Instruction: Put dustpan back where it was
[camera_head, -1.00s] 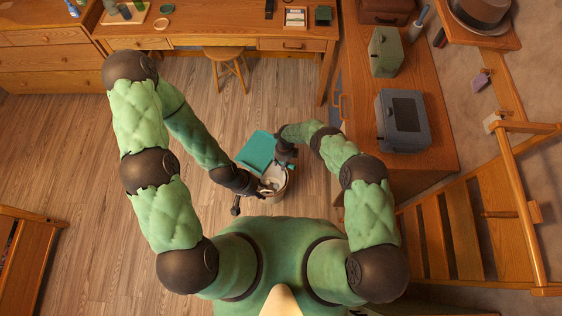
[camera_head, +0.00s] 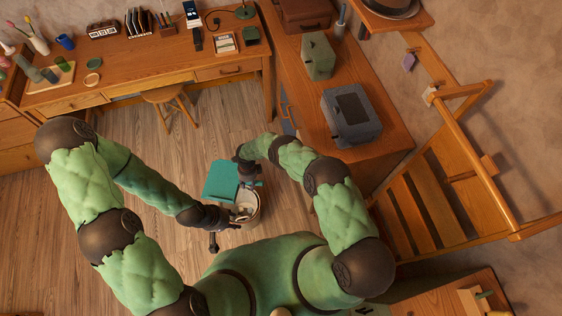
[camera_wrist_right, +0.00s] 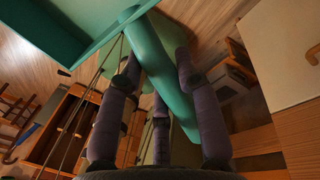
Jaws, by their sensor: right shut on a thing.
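The teal dustpan (camera_head: 220,181) is in front of me in the head view, its flat pan to the left of my right gripper (camera_head: 247,172). In the right wrist view its pan (camera_wrist_right: 60,30) fills the upper left and its thick handle (camera_wrist_right: 160,70) runs between the fingers. My right gripper (camera_wrist_right: 158,95) is shut on that handle. My left gripper (camera_head: 238,214) is low beside a pale round bin (camera_head: 253,208); whether its fingers are open or touch the bin is too small to tell.
A wooden desk (camera_head: 150,60) with a stool (camera_head: 168,97) stands at the back. A long cabinet (camera_head: 375,125) on the right bears a grey case (camera_head: 350,113) and a green box (camera_head: 317,57). The floor (camera_head: 130,255) at left is clear.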

